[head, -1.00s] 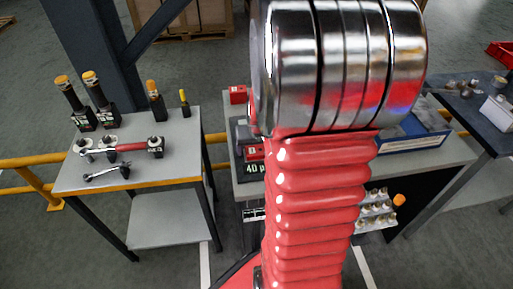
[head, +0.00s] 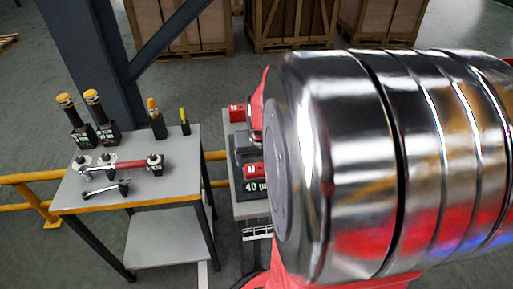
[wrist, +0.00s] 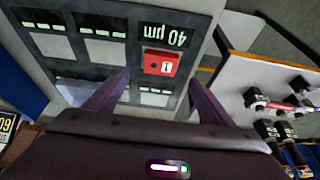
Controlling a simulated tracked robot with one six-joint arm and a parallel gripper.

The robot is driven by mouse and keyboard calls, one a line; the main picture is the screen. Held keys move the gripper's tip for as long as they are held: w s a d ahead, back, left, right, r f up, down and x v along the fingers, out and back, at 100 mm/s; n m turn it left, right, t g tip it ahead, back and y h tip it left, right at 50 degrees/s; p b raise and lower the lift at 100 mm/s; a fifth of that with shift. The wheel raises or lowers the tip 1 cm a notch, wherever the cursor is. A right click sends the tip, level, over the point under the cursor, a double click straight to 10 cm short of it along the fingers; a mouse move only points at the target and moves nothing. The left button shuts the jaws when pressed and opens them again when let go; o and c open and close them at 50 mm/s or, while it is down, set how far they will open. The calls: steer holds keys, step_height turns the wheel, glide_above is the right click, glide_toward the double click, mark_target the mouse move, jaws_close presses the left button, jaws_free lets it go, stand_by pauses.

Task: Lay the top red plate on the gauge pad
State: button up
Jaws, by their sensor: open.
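In the wrist view a red plate (wrist: 160,63) with a white mark lies on a dark slotted tray (wrist: 125,23) next to a "40 µm" label. It shows in the head view (head: 253,170) too, left of my arm. I cannot tell whether more plates lie under it. My gripper (wrist: 156,82) is open and empty; its fingers reach toward the tray on either side of the plate in the picture. Another red piece (head: 237,112) sits at the bench's far left corner. I cannot tell which surface is the gauge pad. My arm hides much of the bench in the head view.
A side table (head: 185,160) at left holds a ratchet (head: 105,188), a red-handled tool (head: 130,165) and several upright yellow-topped tools. A dark column (head: 85,60) and wooden crates (head: 290,20) stand behind.

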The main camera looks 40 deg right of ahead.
steer(key=shift+v, duration=2.95)
step_height(320, 180, up, 6)
